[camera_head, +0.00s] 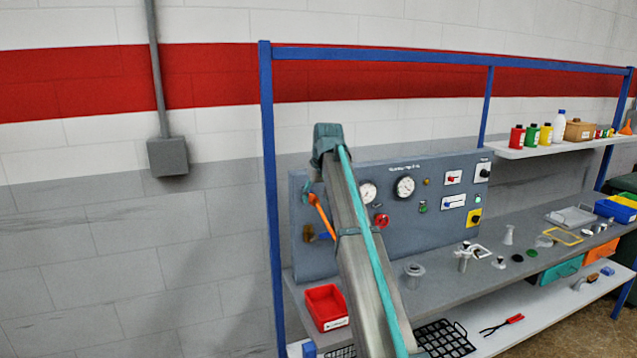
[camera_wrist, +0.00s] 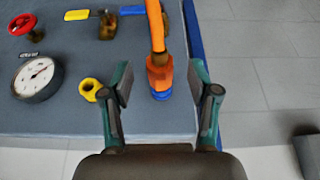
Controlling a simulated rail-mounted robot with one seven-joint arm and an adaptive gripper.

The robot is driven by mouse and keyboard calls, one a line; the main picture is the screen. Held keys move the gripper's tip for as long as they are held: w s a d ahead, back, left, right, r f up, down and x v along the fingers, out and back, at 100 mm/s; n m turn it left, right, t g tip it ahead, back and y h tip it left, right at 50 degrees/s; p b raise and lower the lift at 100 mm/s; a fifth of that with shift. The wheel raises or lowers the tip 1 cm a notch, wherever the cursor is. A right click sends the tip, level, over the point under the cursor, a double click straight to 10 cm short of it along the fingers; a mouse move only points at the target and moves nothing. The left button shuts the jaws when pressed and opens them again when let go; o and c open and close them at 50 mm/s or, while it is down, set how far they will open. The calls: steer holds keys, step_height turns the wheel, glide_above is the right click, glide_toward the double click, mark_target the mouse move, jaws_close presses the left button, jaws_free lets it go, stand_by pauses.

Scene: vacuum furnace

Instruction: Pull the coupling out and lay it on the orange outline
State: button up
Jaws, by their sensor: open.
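The orange coupling (camera_wrist: 159,74) sits on a blue ring (camera_wrist: 161,96) at the grey panel, with an orange hose running from it. In the wrist view it is between the fingers of my gripper (camera_wrist: 161,84), with a gap on both sides. My gripper is open and holds nothing. In the head view the orange hose (camera_head: 321,214) shows left of my arm, and my arm hides part of the panel. A yellow-orange outline (camera_head: 561,237) lies on the bench at the right.
A yellow ring (camera_wrist: 91,90), a gauge (camera_wrist: 37,78) and a red handwheel (camera_wrist: 24,26) are left of my fingers on the panel. Several small parts stand on the bench (camera_head: 445,292). A red bin (camera_head: 326,307) is at its left end. A blue post (camera_head: 269,190) stands beside the panel.

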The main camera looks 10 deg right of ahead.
steer(key=shift+x, duration=0.75)
jaws_close()
steer(key=c, duration=0.9)
jaws_free()
jaws_close()
steer(key=shift+s, duration=0.15)
steer(key=shift+s+d+p, duration=0.25)
steer(key=shift+s+p, duration=0.2)
steer(key=shift+s, duration=0.55)
